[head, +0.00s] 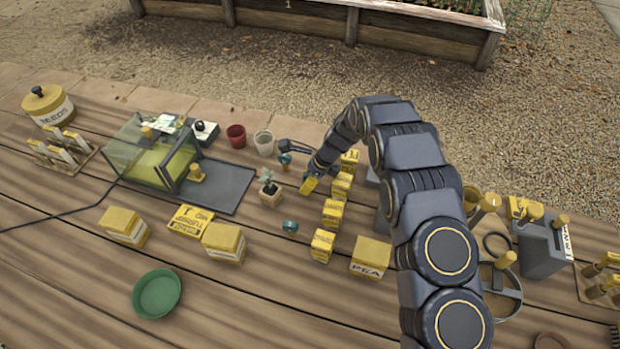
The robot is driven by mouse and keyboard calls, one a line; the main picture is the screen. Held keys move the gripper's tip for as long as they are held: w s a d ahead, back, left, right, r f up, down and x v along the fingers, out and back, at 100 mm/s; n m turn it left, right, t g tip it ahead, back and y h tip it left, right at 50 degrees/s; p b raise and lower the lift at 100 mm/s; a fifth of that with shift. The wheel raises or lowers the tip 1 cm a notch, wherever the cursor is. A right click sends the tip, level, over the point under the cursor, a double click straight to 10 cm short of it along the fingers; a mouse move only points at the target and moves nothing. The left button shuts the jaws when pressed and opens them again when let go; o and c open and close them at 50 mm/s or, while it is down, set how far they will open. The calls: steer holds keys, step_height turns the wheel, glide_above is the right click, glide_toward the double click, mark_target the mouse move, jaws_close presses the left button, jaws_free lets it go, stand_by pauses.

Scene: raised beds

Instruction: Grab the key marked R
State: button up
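My arm arches over the right middle of the bench. My gripper (311,180) points down near the bench centre and is small in view, so its finger opening is not clear. A small yellow piece (309,186) shows right at its tip; I cannot tell whether it is held or lies beneath. I cannot make out any key marked R. Two small teal-topped pieces, one (285,160) left of the gripper and one (290,227) below it in the picture, have no readable mark. My arm hides part of the bench to the right.
A column of yellow boxes (333,212) stands just right of the gripper. A small potted plant (270,190) stands to its left. A glass case (150,152), red cup (236,135) and green dish (156,294) are further left. Yellow-handled tools (545,240) crowd the right.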

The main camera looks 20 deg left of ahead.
jaws_close()
